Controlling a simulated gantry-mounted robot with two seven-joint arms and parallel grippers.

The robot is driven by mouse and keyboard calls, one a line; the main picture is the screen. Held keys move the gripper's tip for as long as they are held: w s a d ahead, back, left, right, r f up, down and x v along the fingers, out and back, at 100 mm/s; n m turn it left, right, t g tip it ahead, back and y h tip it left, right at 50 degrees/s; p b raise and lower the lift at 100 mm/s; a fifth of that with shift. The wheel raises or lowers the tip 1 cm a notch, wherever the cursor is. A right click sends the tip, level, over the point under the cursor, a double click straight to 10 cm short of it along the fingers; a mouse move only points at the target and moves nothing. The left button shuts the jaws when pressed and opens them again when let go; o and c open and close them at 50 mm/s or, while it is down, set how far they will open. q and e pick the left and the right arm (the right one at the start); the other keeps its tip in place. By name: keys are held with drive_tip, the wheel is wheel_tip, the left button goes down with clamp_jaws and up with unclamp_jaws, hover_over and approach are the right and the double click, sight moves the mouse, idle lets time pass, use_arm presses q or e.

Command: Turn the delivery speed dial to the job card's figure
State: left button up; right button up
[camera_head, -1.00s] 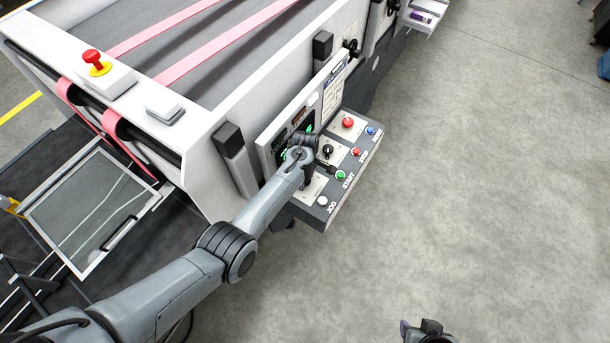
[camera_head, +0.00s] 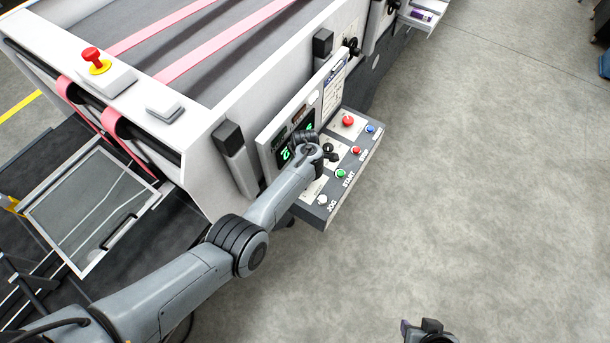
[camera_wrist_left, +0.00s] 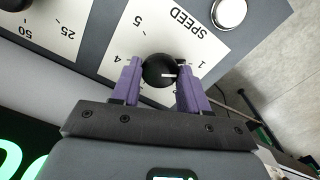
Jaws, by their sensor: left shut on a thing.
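The speed dial (camera_wrist_left: 158,72) is a round black knob on a white plate marked SPEED, upside down in the left wrist view. My left gripper (camera_wrist_left: 157,66) is shut on it, one purple finger on each side. The dial's white pointer line points right, toward the right-hand finger. A 4 shows left of the dial and a 1 to its right; the finger hides part of the scale. In the head view my left wrist hides the dial. The job card (camera_head: 335,88) is on the upright panel, its print too small to read. My right gripper (camera_head: 427,328) is partly visible at the bottom edge.
The control box (camera_head: 330,208) carries a green START button (camera_head: 341,173), red buttons, a blue button and a white JOG button (camera_head: 322,200). A display (camera_head: 287,154) with green digits stands behind. A second dial plate (camera_wrist_left: 55,30) is beside the speed plate. Open floor lies right.

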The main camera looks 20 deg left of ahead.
use_arm(q)
drive_tip(key=o, duration=1.1)
drive_tip(key=shift+c, duration=0.2)
wheel_tip(320, 180, up, 11)
drive_tip(key=p, duration=0.2)
drive_tip(key=shift+f, duration=0.1)
